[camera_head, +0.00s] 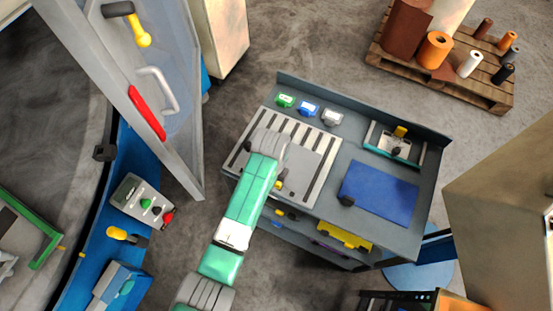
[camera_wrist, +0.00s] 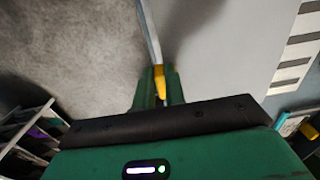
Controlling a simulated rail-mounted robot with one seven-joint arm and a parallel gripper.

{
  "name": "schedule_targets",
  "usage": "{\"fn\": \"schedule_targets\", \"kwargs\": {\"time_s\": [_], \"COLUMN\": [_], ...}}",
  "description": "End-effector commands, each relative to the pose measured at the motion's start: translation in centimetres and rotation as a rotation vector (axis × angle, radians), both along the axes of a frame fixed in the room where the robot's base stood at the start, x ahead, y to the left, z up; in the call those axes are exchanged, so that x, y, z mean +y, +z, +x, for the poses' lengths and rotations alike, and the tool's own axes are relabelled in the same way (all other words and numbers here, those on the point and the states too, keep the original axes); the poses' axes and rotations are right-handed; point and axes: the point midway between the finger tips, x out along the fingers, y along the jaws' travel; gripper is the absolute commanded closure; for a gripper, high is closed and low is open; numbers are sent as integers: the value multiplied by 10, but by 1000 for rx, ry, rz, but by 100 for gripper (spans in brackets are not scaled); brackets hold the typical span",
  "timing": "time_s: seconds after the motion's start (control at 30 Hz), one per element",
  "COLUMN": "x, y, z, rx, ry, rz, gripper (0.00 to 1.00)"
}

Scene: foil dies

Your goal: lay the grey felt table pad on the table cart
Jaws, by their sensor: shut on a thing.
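The grey felt table pad (camera_head: 305,162) lies flat over the table cart (camera_head: 345,160) in the head view, covering the middle of a striped, slotted area on the cart's left part. The pad also fills the upper right of the wrist view (camera_wrist: 225,50). My gripper (camera_wrist: 158,85) is shut at the pad's edge, with a small yellow piece between its green fingers. In the head view my arm hides the fingers and the pad's left part, so I cannot tell how fully the pad rests on the cart.
Green, blue and white small items (camera_head: 308,108) stand along the cart's back. A blue mat (camera_head: 378,193) lies on its right. A pallet of rolls (camera_head: 445,55) stands at upper right. Floor lies between.

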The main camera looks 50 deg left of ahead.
Motion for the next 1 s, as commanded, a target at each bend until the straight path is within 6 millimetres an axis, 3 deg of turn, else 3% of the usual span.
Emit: {"fn": "schedule_targets", "kwargs": {"time_s": [0.1, 0.33, 0.5, 0.9, 0.93, 1.0], "x": [8, 13, 12, 12, 12, 12], "y": [-3, -4, -35, -42, -41, -41], "z": [17, 29, 26, 27, 27, 27], "rx": [0, -1, 1, 0, -1, -1], "ry": [-2, -1, 0, 0, 0, 0], "rz": [0, 1, -1, -1, -1, -1], "gripper": [100, 100, 100, 100, 84, 70]}}
